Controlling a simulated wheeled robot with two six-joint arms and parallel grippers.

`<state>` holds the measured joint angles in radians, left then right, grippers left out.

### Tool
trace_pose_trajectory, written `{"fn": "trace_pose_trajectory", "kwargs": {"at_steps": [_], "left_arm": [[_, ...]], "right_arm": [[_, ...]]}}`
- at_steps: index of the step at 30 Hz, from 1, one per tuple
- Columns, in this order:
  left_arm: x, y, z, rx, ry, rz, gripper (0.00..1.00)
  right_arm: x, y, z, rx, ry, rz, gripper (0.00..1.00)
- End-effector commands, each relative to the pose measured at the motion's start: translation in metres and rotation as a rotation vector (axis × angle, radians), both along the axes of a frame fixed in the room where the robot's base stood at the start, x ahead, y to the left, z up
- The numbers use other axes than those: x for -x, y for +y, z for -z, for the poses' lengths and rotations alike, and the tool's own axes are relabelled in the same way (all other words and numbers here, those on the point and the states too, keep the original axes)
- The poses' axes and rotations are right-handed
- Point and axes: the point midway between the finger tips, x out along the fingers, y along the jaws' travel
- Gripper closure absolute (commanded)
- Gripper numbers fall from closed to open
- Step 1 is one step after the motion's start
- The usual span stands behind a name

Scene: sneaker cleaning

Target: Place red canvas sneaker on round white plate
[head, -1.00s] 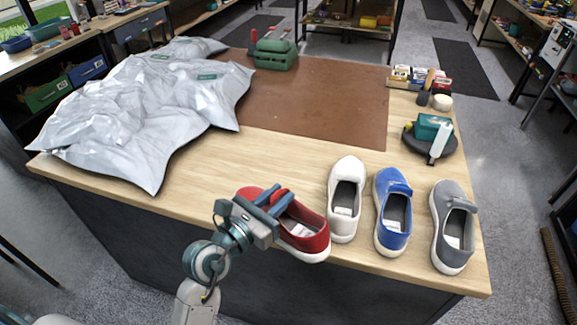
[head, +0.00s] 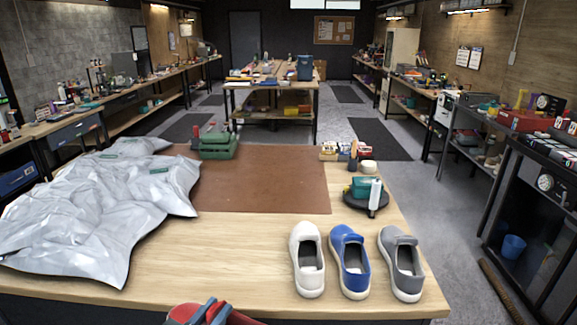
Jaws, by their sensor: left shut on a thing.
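The red canvas sneaker (head: 183,313) shows only in part at the bottom edge of the head view, in front of the workbench's near edge. My left gripper (head: 212,312) is shut on it, with its blue-grey fingers across the shoe's upper; the rest of the shoe and the arm are cut off by the frame. I cannot see a round white plate in this view. My right gripper is not in view.
White (head: 307,260), blue (head: 350,262) and grey (head: 401,264) shoes stand in a row on the workbench (head: 215,255). A crumpled silver sheet (head: 90,215) covers its left. A brown mat (head: 265,180) and dark round stand (head: 365,199) lie behind. Bare wood lies left of the shoes.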

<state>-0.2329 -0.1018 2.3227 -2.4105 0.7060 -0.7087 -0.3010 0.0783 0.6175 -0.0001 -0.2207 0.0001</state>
Motion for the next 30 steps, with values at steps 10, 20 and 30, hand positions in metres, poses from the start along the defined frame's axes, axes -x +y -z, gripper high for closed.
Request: {"fn": "trace_pose_trajectory", "kwargs": {"at_steps": [10,20,30], "left_arm": [[0.006,0.026,0.027,0.017,0.024,-0.181,1.00],[0.026,0.054,0.054,0.009,0.013,-0.379,1.00],[0.034,0.061,0.059,0.000,-0.003,-0.429,1.00]], "right_arm": [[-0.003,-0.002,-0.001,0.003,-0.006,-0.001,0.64],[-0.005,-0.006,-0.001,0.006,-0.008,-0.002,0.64],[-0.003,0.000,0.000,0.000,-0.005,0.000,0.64]]}}
